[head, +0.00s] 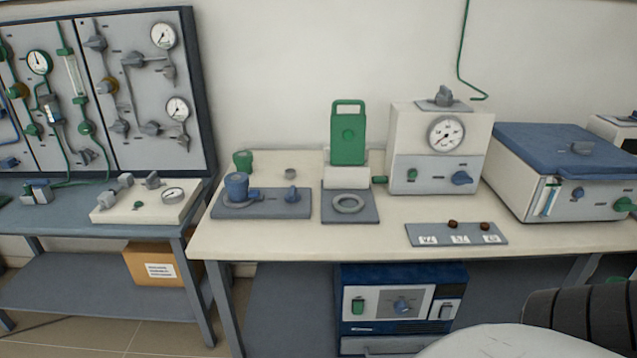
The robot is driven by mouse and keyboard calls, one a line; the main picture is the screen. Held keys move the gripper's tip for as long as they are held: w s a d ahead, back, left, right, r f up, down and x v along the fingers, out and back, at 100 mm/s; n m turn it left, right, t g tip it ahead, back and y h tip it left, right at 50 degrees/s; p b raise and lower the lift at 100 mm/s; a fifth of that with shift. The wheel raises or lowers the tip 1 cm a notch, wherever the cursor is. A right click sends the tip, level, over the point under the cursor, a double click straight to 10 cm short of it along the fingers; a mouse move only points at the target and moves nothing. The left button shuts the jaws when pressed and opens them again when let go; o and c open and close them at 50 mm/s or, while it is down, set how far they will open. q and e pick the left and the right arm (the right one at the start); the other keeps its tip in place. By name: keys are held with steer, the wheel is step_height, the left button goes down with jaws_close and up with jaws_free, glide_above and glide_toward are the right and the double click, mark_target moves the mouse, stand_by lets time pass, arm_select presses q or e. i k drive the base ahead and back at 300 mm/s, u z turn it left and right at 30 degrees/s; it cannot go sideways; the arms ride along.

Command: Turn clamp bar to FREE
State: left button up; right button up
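No part is readable as the clamp bar, because the labels are too small. A small blue bar-shaped handle (291,195) stands on the right part of a grey-blue plate (275,209) at the left of the light bench. A blue capped cylinder (236,187) stands on the same plate, with a small blue fitting at its right side. Other turnable handles are a grey one (444,96) on top of the white gauge box (404,130) and a blue one (462,178) on its front. Neither of my grippers is in view.
A green-handled upright piece (348,140) stands behind a plate with a grey ring (349,204). A label strip (456,241) with two brown knobs lies near the front edge. A blue-lidded box (565,149) is at right. The bench front (300,240) is clear.

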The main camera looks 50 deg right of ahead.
mark_target(292, 197)
steer(key=z, duration=1)
steer(key=i, duration=0.25)
steer(key=z, duration=0.15)
